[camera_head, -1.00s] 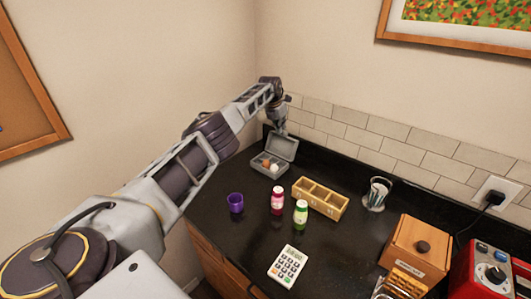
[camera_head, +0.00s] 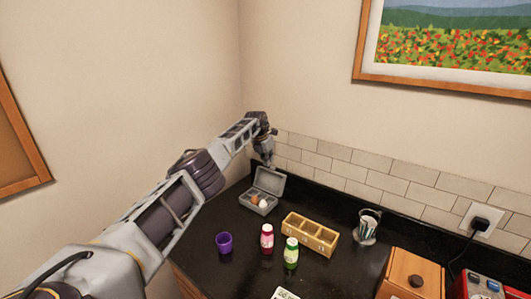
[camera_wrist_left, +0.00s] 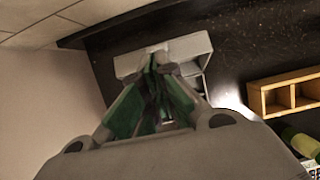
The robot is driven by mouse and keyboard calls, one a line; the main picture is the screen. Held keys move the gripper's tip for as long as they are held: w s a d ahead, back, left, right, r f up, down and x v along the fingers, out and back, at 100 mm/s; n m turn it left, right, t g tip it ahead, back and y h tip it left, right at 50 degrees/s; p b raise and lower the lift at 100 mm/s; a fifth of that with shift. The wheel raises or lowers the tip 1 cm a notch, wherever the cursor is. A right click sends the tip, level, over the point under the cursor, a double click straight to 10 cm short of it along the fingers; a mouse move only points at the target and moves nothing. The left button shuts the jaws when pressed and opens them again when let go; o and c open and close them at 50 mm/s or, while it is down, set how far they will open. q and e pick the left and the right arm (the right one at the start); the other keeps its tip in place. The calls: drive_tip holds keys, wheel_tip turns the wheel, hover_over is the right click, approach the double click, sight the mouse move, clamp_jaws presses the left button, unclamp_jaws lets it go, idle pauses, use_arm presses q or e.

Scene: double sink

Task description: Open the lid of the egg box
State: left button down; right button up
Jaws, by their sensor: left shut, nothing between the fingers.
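The grey egg box (camera_head: 258,207) stands at the back left of the black counter, near the wall corner. Its lid (camera_head: 269,180) is raised, tilted back toward the wall. A brown egg and a white egg (camera_head: 262,203) show inside. My left gripper (camera_head: 267,164) points down just above the lid's top edge; its fingers are shut with nothing between them. In the left wrist view the shut fingers (camera_wrist_left: 155,95) overlap the grey box (camera_wrist_left: 185,48) and hide part of it; I cannot tell whether they touch the lid. My right gripper is not in view.
A purple cup (camera_head: 224,243), a pink-red bottle (camera_head: 267,239), a green bottle (camera_head: 291,253) and a yellow compartment tray (camera_head: 311,236) stand nearby. A glass (camera_head: 367,227) and a wooden box (camera_head: 411,276) are farther right. The tiled wall (camera_head: 330,165) is close behind.

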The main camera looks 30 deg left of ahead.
use_arm(q)
drive_tip(key=shift+r, duration=0.2)
drive_tip(key=v, duration=1.1)
drive_tip(key=shift+s+r, duration=0.25)
drive_tip(key=shift+f, duration=0.15)
idle(0.4)
